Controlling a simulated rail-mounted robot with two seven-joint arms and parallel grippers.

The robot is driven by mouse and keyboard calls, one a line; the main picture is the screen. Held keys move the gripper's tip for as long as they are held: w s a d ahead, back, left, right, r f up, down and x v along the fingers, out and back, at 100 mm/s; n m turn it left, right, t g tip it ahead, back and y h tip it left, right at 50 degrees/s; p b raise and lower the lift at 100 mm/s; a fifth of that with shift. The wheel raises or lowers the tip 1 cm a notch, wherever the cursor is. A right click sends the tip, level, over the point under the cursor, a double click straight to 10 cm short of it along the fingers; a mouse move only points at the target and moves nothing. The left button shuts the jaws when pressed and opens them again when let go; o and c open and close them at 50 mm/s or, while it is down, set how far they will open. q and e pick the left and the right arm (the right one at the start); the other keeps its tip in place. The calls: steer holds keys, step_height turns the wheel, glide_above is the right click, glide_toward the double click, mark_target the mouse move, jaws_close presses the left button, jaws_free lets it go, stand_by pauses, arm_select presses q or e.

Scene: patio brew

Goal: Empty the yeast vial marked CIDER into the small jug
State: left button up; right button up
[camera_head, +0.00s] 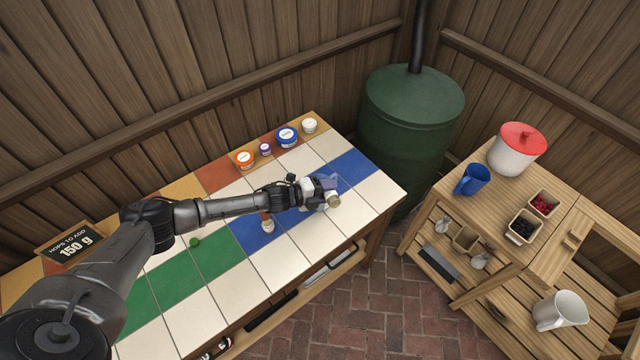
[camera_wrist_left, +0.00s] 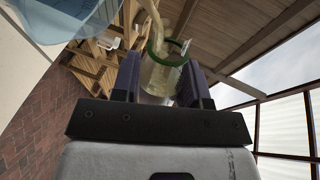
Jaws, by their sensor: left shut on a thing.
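My left gripper (camera_head: 320,190) is shut on a clear glass vial with a green rim (camera_wrist_left: 163,75), held between the fingers in the left wrist view. The vial is tilted, and a cream-coloured streak like liquid runs from its mouth. No label is readable on it. A pale blue translucent vessel (camera_wrist_left: 70,18), apparently the small jug, shows at the upper left of that view. In the head view its pale blue edge shows just behind the gripper, mostly hidden. Whether the streak enters it, I cannot tell. My right gripper is not in view.
A small vial with an orange part (camera_head: 267,224) stands on the tiled table beside my arm. A green cap-like piece (camera_head: 194,242) lies on the tiles. A wooden bench (camera_head: 480,215) stands right.

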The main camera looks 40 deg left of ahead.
arm_select(q)
steer(key=shift+r+n, duration=0.2)
steer(key=shift+n, duration=0.2)
steer(key=shift+r+h, duration=0.15)
steer(key=shift+h, duration=0.15)
